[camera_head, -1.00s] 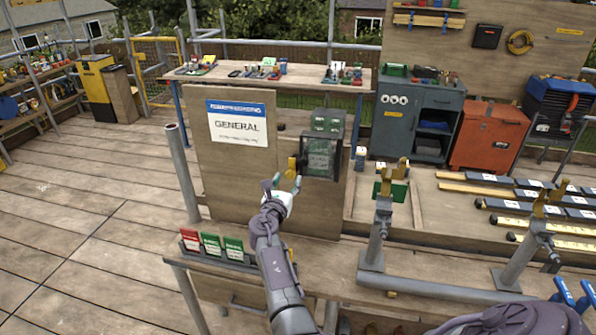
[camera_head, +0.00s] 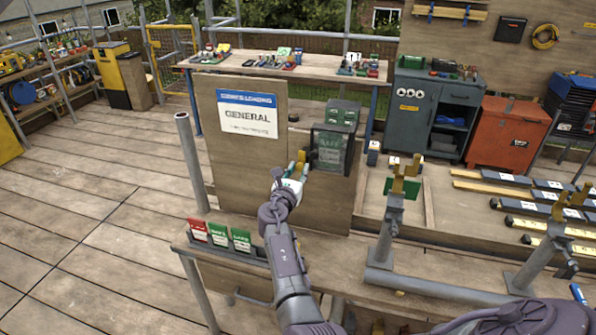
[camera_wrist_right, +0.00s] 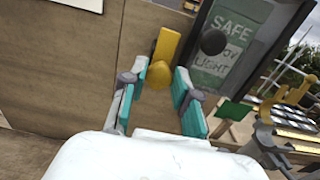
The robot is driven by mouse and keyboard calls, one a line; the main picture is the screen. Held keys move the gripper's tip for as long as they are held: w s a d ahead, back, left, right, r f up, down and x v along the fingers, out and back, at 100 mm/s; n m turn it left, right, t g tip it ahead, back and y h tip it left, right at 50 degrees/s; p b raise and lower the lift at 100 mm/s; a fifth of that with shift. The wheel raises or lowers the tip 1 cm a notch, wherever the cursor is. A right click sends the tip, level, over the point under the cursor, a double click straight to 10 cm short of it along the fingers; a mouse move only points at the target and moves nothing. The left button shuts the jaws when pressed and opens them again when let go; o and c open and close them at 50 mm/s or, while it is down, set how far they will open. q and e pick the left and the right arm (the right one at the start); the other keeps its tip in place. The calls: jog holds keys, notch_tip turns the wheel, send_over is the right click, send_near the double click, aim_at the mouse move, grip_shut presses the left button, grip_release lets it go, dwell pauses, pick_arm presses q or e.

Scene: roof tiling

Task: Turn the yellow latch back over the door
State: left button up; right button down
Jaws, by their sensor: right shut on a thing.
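The yellow latch (camera_head: 301,157) is on the wooden panel, at the left edge of the small dark-framed door (camera_head: 331,151). In the right wrist view the latch (camera_wrist_right: 166,45) stands nearly upright beside the door (camera_wrist_right: 232,40), not across it. The door looks closed and has a green sheet with white lettering behind its pane. My right gripper (camera_head: 291,172) is at the latch. In the right wrist view its teal finger pads (camera_wrist_right: 161,88) are on either side of the latch's rounded yellow knob, shut on it. My left gripper is not in view.
A white and blue "GENERAL" sign (camera_head: 247,114) is on the panel, left of the door. Red and green cards (camera_head: 219,235) stand on the bench front. Grey stands with yellow forks (camera_head: 403,185) are to the right. A grey post (camera_head: 190,160) stands left of the panel.

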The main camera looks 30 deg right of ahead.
jog(key=shift+f+m+b, duration=0.1)
jog(key=shift+m+b, duration=0.55)
jog(key=shift+m, duration=0.15)
jog(key=m+b, duration=0.4)
jog(key=m, duration=0.1)
jog(key=shift+d+f, duration=0.1)
jog(key=shift+d, duration=0.05)
jog(key=m+b, duration=0.7)
jog(key=shift+s+f+m, duration=0.1)
jog(key=shift+s+m, duration=0.05)
jog(key=shift+m, duration=0.15)
jog(key=m+b, duration=0.2)
jog(key=shift+m+b, duration=0.3)
jog(key=shift+b, duration=0.1)
jog(key=shift+r+m+b, duration=0.2)
jog(key=shift+m+b, duration=0.3)
jog(key=shift+m, duration=0.2)
